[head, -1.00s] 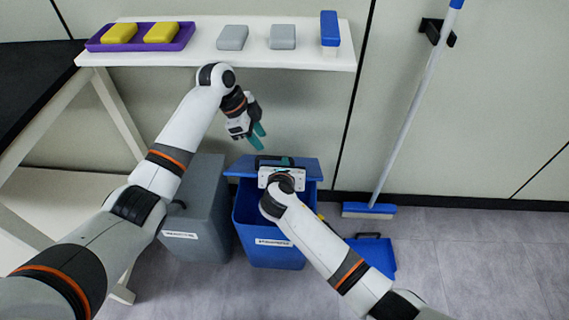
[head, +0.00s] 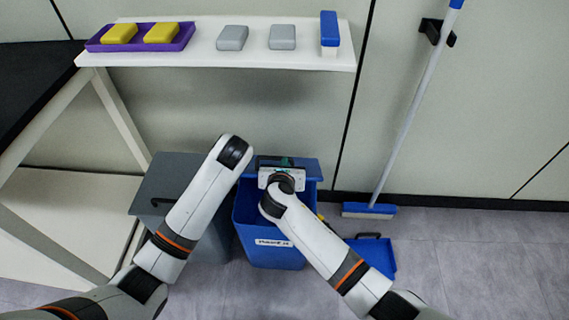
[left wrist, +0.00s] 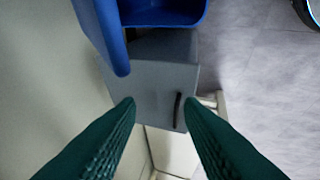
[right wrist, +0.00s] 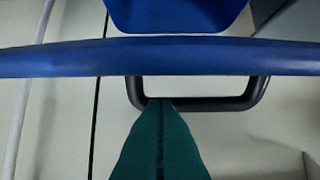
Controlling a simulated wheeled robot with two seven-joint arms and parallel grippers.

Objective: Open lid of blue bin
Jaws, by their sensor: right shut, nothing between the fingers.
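The blue bin (head: 282,258) stands on the floor with its opening showing. Its blue lid (head: 312,169) is raised at the back of the bin; its edge (right wrist: 60,58) and black handle (right wrist: 245,102) show in the right wrist view. My right gripper (head: 285,162) is at the raised lid. Its green fingers (right wrist: 160,108) are shut with nothing between them, overlapping the handle in that view; whether they touch it I cannot tell. My left gripper (left wrist: 158,102) is open and empty, facing the grey bin and the blue bin; in the head view it is hidden behind its arm.
A grey bin (head: 150,190) with a black handle stands left of the blue bin. A white shelf (head: 200,58) with sponges is above. A broom (head: 370,210) and blue dustpan (head: 378,258) are at the right. The floor at the far right is clear.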

